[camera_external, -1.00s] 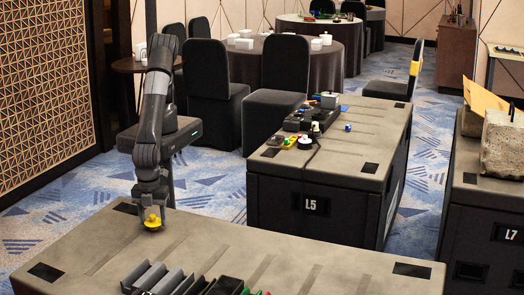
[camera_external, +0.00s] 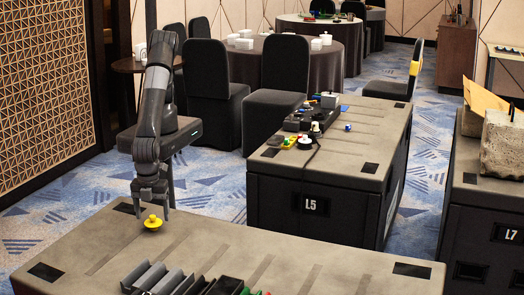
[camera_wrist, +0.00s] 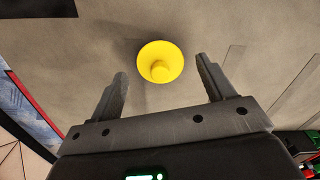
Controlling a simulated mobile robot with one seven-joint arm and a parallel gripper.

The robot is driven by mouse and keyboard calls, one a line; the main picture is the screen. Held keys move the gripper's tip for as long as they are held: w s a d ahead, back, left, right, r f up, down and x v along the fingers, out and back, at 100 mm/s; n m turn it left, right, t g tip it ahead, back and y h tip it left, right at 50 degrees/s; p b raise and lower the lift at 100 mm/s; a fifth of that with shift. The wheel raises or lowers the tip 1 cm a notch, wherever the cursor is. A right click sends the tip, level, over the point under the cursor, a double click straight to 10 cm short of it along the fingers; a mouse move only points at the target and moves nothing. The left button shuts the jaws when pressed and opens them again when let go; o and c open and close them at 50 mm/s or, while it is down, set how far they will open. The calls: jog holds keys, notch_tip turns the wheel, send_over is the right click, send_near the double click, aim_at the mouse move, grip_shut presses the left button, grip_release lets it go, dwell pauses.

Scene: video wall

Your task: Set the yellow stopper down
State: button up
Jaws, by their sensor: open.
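The yellow stopper (camera_external: 153,222) rests on the grey top of the near case (camera_external: 215,237), close to its far left part. It has a wide round base with a small knob on top. In the wrist view the stopper (camera_wrist: 160,62) stands just beyond the fingertips, between their lines. My gripper (camera_external: 151,203) is above the stopper, pointing down, with its fingers apart and nothing between them. The open fingers also show in the wrist view (camera_wrist: 162,80), clear of the stopper.
Dark and grey slotted holders (camera_external: 165,280) stand at the near edge of the same case. Case L5 (camera_external: 330,160) bears several small parts behind it, across a gap of carpet. The case top right of the stopper is clear.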

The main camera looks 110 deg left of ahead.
aim_at(153, 215)
notch_tip(153, 215, up, 10)
jog(key=w+a+r+n+t, duration=0.1)
jog(key=w+a+r+n, duration=0.15)
jog(key=a+r, duration=0.6)
jog(key=w+a+r+n+t, duration=0.1)
jog(key=w+a+r+n, duration=0.3)
jog(key=a, duration=0.8)
jog(key=w+a+r+t, duration=0.1)
jog(key=a+r, duration=0.7)
jog(key=a, duration=0.2)
jog(key=s+a+r+n+t, duration=0.1)
jog(key=s+a+r+n, duration=0.15)
jog(key=a, duration=0.45)
jog(key=s+a+r+n, duration=0.1)
jog(key=s+a+r, duration=0.15)
jog(key=a, duration=0.45)
jog(key=s+a+f+n+t, duration=0.1)
jog(key=s+a+n, duration=0.3)
jog(key=s+a, duration=0.7)
jog(key=shift+s+a+f+t, duration=0.25)
jog(key=shift+f+t, duration=0.05)
jog(key=shift+f, duration=0.2)
